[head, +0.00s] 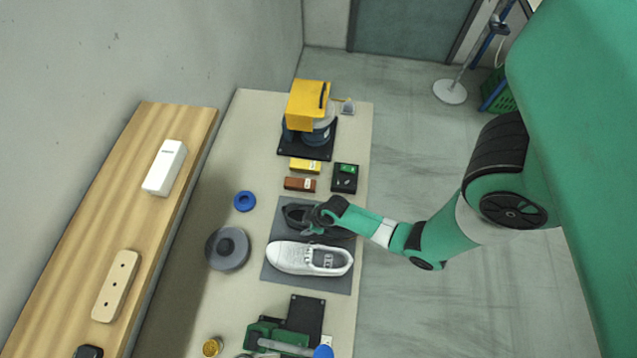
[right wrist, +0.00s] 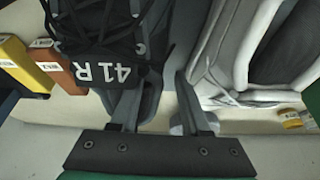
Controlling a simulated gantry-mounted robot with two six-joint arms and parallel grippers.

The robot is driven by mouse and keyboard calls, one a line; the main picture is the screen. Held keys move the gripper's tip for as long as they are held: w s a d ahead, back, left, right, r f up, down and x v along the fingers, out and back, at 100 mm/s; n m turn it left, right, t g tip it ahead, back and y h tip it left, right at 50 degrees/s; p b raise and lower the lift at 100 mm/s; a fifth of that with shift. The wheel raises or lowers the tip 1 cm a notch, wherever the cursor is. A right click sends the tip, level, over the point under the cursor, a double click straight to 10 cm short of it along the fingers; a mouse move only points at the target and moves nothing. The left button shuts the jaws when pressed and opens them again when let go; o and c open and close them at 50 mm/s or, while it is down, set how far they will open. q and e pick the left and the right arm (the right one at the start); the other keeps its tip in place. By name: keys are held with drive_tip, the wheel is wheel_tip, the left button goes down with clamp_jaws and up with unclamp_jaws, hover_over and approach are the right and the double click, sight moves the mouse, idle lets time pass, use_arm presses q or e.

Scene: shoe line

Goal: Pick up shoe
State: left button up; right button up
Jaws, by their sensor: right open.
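A dark shoe (head: 296,214) lies on the grey mat (head: 335,286), partly hidden by my right gripper (head: 312,222). A white shoe (head: 295,257) lies beside it on the same mat, nearer the bottom of the head view. In the right wrist view, the dark shoe (right wrist: 100,40) shows laces and a tag reading "41 R". The white shoe (right wrist: 225,55) is at the right. My right gripper (right wrist: 160,95) is open, its fingers apart at the dark shoe's side facing the white shoe. Whether the fingers touch the shoe cannot be told. My left gripper is not in view.
A yellow box (head: 305,166) and a brown box (head: 299,184) lie beyond the mat, with a black tray (head: 345,178) beside them. A yellow machine (head: 308,104) stands at the far end. A grey disc (head: 228,249) and blue ring (head: 244,201) lie left of the mat.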

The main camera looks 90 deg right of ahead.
drive_tip(key=x, duration=0.3)
drive_tip(key=shift+b, duration=0.3)
drive_tip(key=shift+a+r, duration=0.1)
clamp_jaws()
idle(1.0)
